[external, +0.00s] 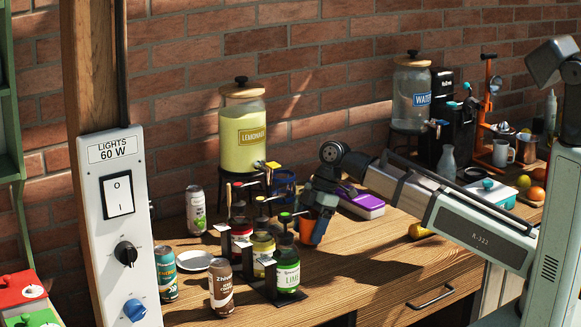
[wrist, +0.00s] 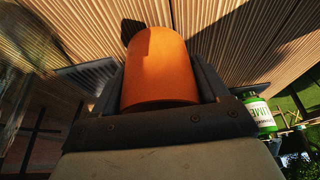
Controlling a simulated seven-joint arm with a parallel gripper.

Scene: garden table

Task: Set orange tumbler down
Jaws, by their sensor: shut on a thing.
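The orange tumbler (wrist: 158,70) fills the middle of the wrist view, between the two fingers of my gripper (wrist: 160,88). My gripper is shut on it. In the external view the tumbler (external: 306,232) shows only in part, behind and beside the fingers of my gripper (external: 316,226). It is close to the wooden table (external: 375,262), right of the syrup bottles. I cannot tell whether its base touches the table top.
A green lime bottle (external: 288,277) stands in a dark rack with several other bottles, just left of my gripper. A purple-lidded box (external: 362,203) lies behind. A lemonade dispenser (external: 243,135) stands at the back. The table front right of my gripper is mostly clear, with a lemon (external: 419,231).

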